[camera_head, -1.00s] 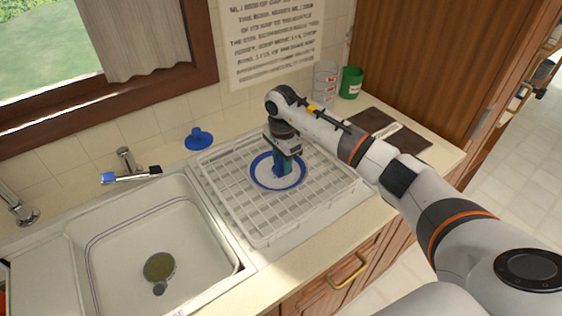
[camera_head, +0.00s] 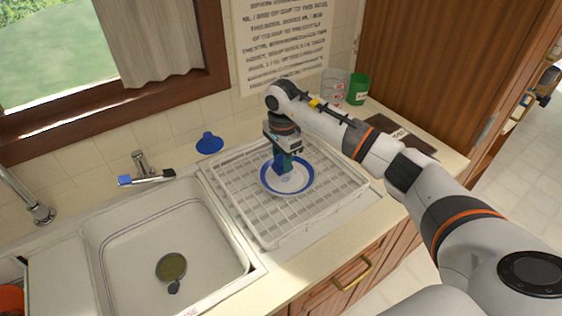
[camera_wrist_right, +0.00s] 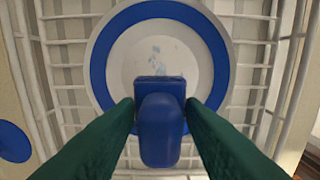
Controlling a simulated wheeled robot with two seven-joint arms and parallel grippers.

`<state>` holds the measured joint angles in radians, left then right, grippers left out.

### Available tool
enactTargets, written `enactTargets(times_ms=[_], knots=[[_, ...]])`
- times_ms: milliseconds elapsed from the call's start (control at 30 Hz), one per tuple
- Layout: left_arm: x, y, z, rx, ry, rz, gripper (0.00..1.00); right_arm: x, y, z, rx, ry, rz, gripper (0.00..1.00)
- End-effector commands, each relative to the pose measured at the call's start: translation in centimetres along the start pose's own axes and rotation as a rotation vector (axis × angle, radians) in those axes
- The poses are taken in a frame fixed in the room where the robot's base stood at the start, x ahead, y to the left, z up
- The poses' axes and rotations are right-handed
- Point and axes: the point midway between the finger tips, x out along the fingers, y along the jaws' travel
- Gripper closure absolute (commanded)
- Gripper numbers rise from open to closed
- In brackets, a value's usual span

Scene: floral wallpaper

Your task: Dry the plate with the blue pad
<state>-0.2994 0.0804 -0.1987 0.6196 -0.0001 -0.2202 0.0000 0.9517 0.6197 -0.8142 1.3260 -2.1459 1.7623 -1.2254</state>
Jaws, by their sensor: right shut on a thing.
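The plate (camera_head: 305,182), white with a blue rim, lies in the white dish rack on the counter. In the right wrist view the plate (camera_wrist_right: 215,50) shows pale blue wet-looking marks near its middle. My right gripper (camera_head: 283,172) points down over the plate. It is shut on the blue pad (camera_wrist_right: 160,130), which shows between the green fingers. The pad is over the near part of the plate in the wrist view; I cannot tell whether it touches the surface. My left gripper is not in view.
The white dish rack (camera_head: 262,228) stands right of the sink (camera_head: 130,250). A blue plunger-shaped object (camera_head: 209,144) is behind the rack. A clear measuring cup (camera_head: 335,86), a green cup (camera_head: 358,90) and a dark board (camera_head: 420,143) are at the back right.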

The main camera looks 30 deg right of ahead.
Motion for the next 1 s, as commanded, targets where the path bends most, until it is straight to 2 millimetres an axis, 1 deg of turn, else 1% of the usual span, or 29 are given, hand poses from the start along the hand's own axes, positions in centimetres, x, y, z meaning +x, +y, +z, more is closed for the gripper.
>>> enactTargets(times_ms=[33, 200, 333, 1000], knots=[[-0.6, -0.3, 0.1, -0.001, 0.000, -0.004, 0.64, -0.8, 0.0, 0.1, 0.001, -0.001, 0.001, 0.86], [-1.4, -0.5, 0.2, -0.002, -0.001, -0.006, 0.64, -2.4, -0.1, 0.1, 0.004, -0.001, 0.001, 0.86], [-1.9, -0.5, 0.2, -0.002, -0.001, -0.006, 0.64, -3.2, -0.2, 0.1, 0.006, -0.001, 0.001, 0.86], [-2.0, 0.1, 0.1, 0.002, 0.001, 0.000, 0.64, -3.4, -0.3, 0.1, -0.001, 0.000, 0.001, 0.86]])
